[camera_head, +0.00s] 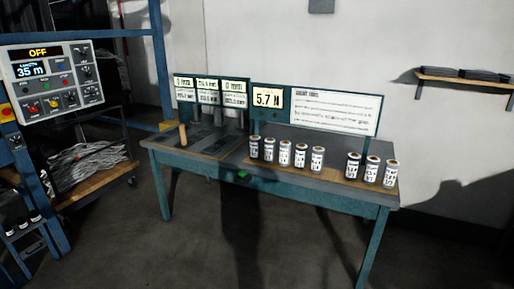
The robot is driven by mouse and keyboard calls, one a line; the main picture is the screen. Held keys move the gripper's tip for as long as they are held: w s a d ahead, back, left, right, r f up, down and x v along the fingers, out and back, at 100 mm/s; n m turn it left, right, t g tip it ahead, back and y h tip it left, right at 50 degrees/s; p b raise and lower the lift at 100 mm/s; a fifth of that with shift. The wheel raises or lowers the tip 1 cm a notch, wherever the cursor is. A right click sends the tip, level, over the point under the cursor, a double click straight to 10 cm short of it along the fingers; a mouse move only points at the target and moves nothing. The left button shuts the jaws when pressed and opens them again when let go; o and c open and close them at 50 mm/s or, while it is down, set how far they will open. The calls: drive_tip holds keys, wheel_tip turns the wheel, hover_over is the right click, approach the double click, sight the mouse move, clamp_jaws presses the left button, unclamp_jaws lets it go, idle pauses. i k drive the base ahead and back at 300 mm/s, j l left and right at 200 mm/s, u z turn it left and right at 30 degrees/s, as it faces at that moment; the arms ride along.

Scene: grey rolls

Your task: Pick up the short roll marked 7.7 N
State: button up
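Several short grey rolls with white labels stand upright near the front edge of a teal-framed table (225,168). A longer row (284,153) stands left of a gap. Three more rolls, a left one (353,166), a middle one (371,169) and a right one (391,174), stand at the right end. Their labels are too small to read, so I cannot tell which is marked 7.7 N. A display (268,98) behind the rolls reads 5.7 N. My gripper is not in view.
A text board (335,112) and measuring stations (208,92) stand along the table's back. A wooden-handled tool (183,134) is at the left end. A control panel (52,73) reads OFF and 35 m. A cart (95,185) stands left. Floor in front is clear.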

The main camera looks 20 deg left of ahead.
sight(255, 140)
drive_tip(key=i+j, duration=0.5)
drive_tip(key=j, duration=0.15)
drive_tip(key=i+j, duration=0.45)
drive_tip(key=j, duration=0.2)
drive_tip(key=i+j, duration=0.5)
drive_tip(key=j, duration=0.15)
drive_tip(key=i+j, duration=0.5)
drive_tip(key=j, duration=0.15)
drive_tip(key=i+j, duration=0.45)
drive_tip(key=j, duration=0.2)
drive_tip(key=i+j, duration=0.5)
drive_tip(key=j, duration=0.15)
